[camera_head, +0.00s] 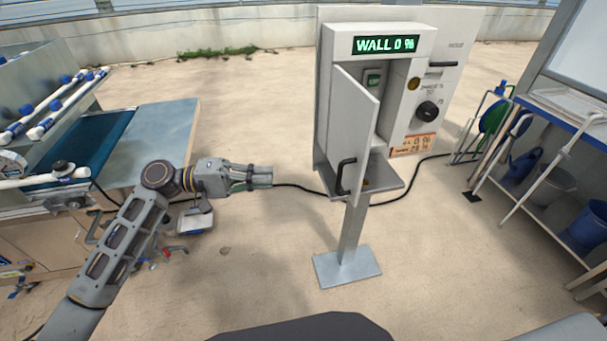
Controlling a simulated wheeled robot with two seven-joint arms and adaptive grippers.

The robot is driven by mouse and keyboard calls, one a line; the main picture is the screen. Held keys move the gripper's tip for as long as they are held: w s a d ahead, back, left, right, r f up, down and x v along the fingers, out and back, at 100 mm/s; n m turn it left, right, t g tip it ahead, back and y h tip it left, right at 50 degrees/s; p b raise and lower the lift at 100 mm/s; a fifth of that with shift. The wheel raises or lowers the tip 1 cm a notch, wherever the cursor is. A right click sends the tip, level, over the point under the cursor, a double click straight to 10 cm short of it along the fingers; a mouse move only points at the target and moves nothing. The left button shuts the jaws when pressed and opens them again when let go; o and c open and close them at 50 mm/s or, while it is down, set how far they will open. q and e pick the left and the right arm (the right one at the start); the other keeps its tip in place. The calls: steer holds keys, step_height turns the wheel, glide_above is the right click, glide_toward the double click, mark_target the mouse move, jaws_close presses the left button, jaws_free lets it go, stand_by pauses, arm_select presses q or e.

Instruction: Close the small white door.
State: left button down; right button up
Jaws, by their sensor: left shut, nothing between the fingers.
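The small white door (355,125) stands open on the front of a white box (330,45) on a grey post. It is hinged at its left edge and swung out toward me. A black handle (345,175) sits low on the door. The open box shows a small switch-like unit inside. My left gripper (268,176) is shut and empty, to the left of the door and handle with a clear gap between them. My right gripper is not in view.
A black cable (300,187) runs along the ground behind the post (352,225). A seeder machine with a flat table (165,140) stands left. A shelf with blue buckets (587,225) stands right. The sandy ground around the post is mostly free.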

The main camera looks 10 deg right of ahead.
arm_select(q)
steer(key=s+d+p, duration=0.2)
steer(key=d+p, duration=0.1)
steer(key=d, duration=1)
steer(key=shift+d, duration=0.35)
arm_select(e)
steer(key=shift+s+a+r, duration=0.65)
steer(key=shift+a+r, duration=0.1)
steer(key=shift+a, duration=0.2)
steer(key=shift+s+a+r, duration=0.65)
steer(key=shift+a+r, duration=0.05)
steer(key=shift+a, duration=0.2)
arm_select(q)
steer(key=shift+f, duration=0.1)
